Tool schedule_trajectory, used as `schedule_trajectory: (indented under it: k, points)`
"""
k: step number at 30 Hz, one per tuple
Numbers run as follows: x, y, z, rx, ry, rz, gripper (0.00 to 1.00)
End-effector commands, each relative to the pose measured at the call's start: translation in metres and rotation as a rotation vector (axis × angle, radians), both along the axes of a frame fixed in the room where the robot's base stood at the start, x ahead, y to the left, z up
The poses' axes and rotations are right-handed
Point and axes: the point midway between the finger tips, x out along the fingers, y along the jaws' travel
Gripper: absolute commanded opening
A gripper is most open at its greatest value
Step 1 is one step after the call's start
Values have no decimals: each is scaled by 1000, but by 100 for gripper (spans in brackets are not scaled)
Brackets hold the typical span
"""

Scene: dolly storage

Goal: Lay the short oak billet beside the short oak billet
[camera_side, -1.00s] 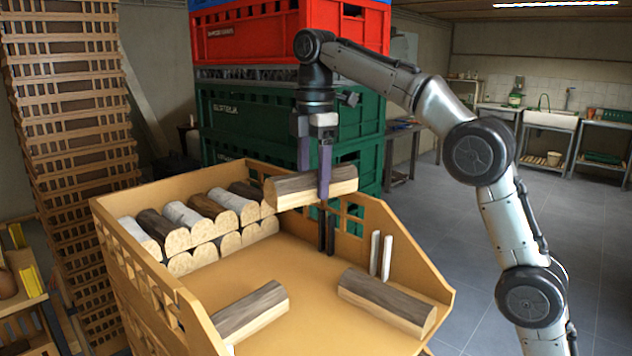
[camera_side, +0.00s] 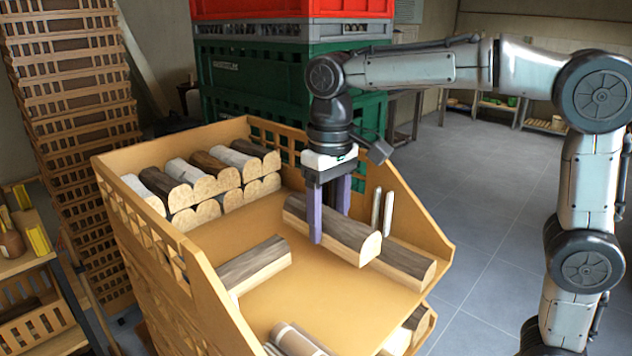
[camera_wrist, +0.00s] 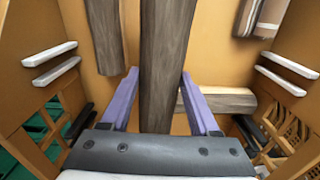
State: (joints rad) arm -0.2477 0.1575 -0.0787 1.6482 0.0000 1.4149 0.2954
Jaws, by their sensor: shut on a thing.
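My gripper (camera_side: 329,212) is shut on a short oak billet (camera_side: 350,237), dark bark on top and pale cut end, held level above the dolly's deck. In the wrist view this billet (camera_wrist: 165,60) runs between the purple fingers. A second oak billet (camera_side: 408,262) lies on the deck to the right, partly hidden behind the held one and roughly parallel to it. It also shows in the wrist view (camera_wrist: 104,35), left of the held one. A third billet (camera_side: 252,266) lies to the left, turned roughly crosswise; the wrist view shows it (camera_wrist: 225,100) too.
The wooden dolly (camera_side: 225,315) has slatted side walls. Two rows of birch and dark logs (camera_side: 208,180) are stacked at its back left. Two pale posts (camera_side: 382,212) stand by the right wall. Another log (camera_side: 293,340) shows at the front edge. The deck between the billets is bare.

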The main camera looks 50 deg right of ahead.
Motion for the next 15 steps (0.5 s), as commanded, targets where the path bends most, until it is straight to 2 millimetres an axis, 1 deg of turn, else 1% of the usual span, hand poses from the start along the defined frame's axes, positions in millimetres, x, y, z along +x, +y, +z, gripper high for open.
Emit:
schedule_trajectory:
  k: [1,3,7,9,15]
  points:
    - [-14,5,-4,-1,1,-20,0]
    - [-30,11,-9,-2,6,-31,0]
    - [-56,18,-12,-5,14,12,0]
    - [-61,22,-8,-3,6,32,0]
    - [-63,26,-5,1,-3,48,0]
